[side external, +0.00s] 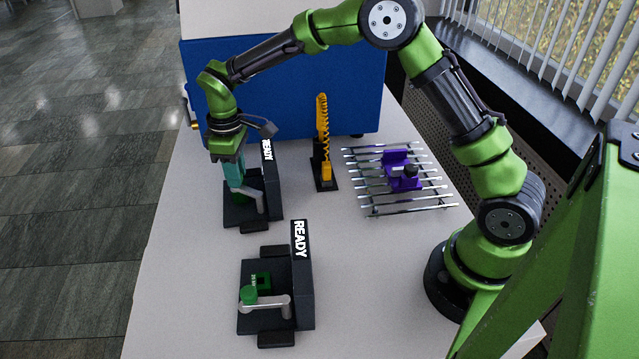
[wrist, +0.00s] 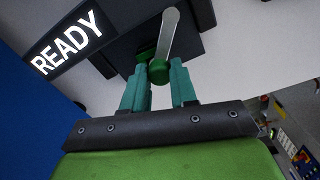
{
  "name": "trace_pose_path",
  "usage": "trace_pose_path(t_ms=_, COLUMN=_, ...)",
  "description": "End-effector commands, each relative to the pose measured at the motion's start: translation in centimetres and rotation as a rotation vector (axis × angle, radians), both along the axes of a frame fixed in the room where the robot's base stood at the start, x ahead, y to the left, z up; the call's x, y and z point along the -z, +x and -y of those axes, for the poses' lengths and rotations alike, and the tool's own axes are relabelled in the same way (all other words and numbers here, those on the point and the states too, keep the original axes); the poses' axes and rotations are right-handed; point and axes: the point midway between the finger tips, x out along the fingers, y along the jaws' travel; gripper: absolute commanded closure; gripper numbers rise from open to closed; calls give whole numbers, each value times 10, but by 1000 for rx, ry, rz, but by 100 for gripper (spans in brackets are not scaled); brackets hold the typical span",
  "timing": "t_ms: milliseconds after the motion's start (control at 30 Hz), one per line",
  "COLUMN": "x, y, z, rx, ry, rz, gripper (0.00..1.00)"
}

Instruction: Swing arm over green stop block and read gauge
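The far press (side external: 240,216) and the near press (side external: 262,322) each have a dark base, a grey swing arm and an upright READY panel. The far swing arm (wrist: 170,32) ends in a green knob (wrist: 159,72). My gripper (side external: 233,188), with teal fingers, points down at the far press. In the wrist view its fingertips (wrist: 159,76) flank the knob with no clear gap. A green stop block (wrist: 145,55) shows beside the far arm. The far panel (wrist: 67,43) reads READY. The near swing arm (side external: 270,303) has a green knob (side external: 248,294) beside its green stop block (side external: 262,280).
A yellow toothed piece (side external: 322,135) on a black stand is right of the far press. A metal rack (side external: 410,208) with purple parts is farther right. A blue box (side external: 295,90) stands behind. The white table (side external: 370,290) is clear right of the near press.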

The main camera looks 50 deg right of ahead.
Motion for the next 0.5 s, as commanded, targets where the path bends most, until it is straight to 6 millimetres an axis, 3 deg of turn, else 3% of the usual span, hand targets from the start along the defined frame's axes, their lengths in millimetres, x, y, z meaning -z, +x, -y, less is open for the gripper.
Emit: trace_pose_path(t_ms=500, x=0, y=0, z=9, rx=178, ry=0, rz=0, gripper=100)
